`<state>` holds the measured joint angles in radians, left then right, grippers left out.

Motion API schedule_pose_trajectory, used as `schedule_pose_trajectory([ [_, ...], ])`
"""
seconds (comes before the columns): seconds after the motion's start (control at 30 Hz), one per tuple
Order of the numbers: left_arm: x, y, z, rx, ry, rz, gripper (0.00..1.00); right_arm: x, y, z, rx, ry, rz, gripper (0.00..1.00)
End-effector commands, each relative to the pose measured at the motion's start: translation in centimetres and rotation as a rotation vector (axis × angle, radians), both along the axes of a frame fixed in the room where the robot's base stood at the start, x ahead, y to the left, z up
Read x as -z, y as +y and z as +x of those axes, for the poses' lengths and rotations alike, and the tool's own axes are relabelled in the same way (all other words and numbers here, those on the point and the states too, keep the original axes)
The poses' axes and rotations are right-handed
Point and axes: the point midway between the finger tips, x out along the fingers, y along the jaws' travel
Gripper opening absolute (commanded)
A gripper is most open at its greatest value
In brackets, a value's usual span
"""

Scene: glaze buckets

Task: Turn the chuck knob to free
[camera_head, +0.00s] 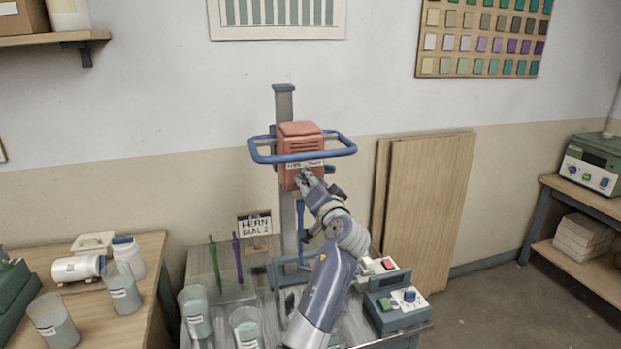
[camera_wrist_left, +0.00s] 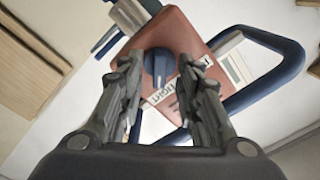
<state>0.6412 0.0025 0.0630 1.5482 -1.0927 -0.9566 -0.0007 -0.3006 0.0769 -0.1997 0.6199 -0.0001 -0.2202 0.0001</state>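The red mixer head (camera_head: 300,132) is mounted on a grey upright column, with a blue handle bar around it. My left gripper (camera_head: 304,180) is up at the front of the mixer head in the head view and hides part of it. In the left wrist view, the dark blue chuck knob (camera_wrist_left: 158,68) shows on the red housing. My left gripper's fingers (camera_wrist_left: 158,82) stand on either side of the knob, open, with a visible gap to it. A white label reading "TIGHT" (camera_wrist_left: 162,93) lies beside the knob. My right gripper is not in view.
The blue handle bar (camera_head: 345,146) rings the mixer head close to my gripper. Wooden boards (camera_head: 428,210) lean on the wall.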

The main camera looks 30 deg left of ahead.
Motion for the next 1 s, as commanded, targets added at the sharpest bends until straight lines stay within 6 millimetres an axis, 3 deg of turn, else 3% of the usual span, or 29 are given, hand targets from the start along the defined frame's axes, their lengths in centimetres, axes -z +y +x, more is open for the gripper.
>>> schedule_pose_trajectory([
  [0.37,0.1,0.5,0.4,0.000,0.000,-0.002,0.32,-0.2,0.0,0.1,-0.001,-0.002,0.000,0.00],
  [0.53,0.1,0.5,0.4,0.000,0.000,-0.002,0.00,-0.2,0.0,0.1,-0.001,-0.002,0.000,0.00],
  [0.83,0.2,0.4,0.4,0.001,-0.005,-0.006,0.00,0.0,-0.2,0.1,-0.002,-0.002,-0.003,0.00],
  [1.0,0.4,0.4,0.4,0.001,-0.040,-0.035,0.00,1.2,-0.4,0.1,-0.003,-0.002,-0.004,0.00],
])
